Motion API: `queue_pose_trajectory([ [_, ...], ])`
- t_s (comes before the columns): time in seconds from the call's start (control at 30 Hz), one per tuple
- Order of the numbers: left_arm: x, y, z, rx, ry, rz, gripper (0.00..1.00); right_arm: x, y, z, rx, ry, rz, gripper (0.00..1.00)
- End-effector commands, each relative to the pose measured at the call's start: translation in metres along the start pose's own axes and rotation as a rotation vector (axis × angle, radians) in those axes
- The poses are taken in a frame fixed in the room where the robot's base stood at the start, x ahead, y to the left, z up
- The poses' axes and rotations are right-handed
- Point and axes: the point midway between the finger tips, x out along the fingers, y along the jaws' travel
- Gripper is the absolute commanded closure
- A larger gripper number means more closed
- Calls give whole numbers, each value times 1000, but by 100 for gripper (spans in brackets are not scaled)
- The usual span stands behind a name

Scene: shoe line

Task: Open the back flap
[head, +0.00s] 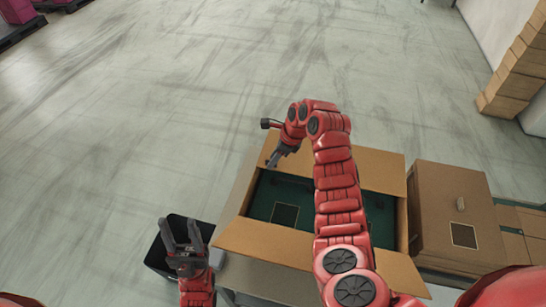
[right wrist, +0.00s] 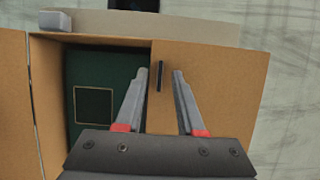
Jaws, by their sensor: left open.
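An open cardboard box (head: 265,241) has a green inside with a tan-edged square patch (head: 285,215), also in the right wrist view (right wrist: 94,105). The back flap (head: 380,170) is on the far side; in the right wrist view it (right wrist: 225,85) lies swung outward, away from the green inside. My right gripper (head: 273,158) is over the far left of the box. In the right wrist view its open fingers (right wrist: 159,80) straddle a small dark upright mark by the flap's inner edge; I cannot tell whether they touch the flap. My left gripper (head: 181,226) is open and empty, left of the box.
A black bin (head: 155,257) stands below my left gripper. A closed cardboard box (head: 450,205) stands close on the right. My right arm hides the middle of the open box. Stacked tan boxes (head: 515,75) are at the far right. The floor beyond the box is clear.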

Motion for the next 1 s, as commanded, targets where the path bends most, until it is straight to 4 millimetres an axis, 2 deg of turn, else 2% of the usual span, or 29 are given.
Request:
queue_pose_trajectory([
  [0.37,1,0,0,0,0,0,50,6,0,1,-2,-1,-3,64],
  [0.57,1,0,0,0,0,0,50,6,0,0,-2,-1,-2,100],
  [1.0,1,0,0,0,0,0,50,5,0,0,-1,-1,-3,100],
])
